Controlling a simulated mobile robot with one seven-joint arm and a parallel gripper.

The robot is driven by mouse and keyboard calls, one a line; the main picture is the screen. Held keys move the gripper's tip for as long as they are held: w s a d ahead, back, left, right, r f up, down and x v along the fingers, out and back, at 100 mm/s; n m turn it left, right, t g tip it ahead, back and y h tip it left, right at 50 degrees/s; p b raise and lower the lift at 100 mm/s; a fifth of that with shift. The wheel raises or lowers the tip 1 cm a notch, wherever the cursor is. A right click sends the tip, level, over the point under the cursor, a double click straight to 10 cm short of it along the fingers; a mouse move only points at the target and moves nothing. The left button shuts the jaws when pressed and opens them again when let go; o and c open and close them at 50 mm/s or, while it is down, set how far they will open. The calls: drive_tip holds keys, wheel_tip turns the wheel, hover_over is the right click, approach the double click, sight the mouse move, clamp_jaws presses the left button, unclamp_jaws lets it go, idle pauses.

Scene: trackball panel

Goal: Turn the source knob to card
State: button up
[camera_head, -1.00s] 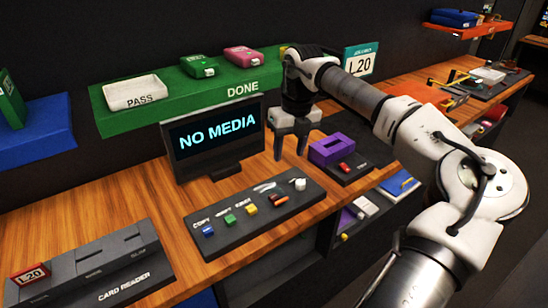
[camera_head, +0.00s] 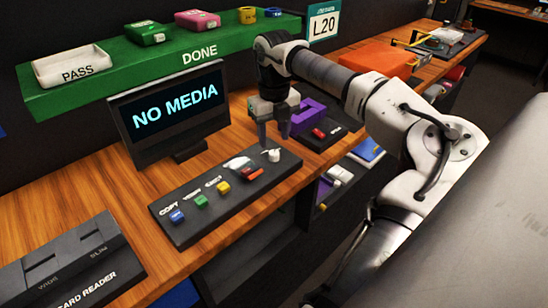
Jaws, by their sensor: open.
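The dark control panel (camera_head: 184,228) lies on the wooden bench in front of the monitor. A small white knob (camera_head: 273,155) stands at the panel's right end; its label and pointing direction are too small to read, so I cannot be sure it is the source knob. My gripper (camera_head: 274,141) points down with its two fingers apart and empty. Its tips show just above and behind the white knob in the picture; I cannot tell whether they touch it. The monitor (camera_head: 177,107) reads "NO MEDIA".
Blue (camera_head: 177,216), green (camera_head: 201,200) and yellow (camera_head: 223,187) buttons line the panel. The card reader (camera_head: 75,265) is at lower left. A purple block (camera_head: 305,115) sits close behind my gripper. The green DONE shelf (camera_head: 150,62) is above the monitor. Bare bench lies left of the panel.

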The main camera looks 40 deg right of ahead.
sight(274, 152)
wheel_tip(274, 152, down, 5)
drive_tip(key=shift+r+b, duration=0.15)
drive_tip(key=shift+b, duration=0.9)
drive_tip(key=c, duration=1)
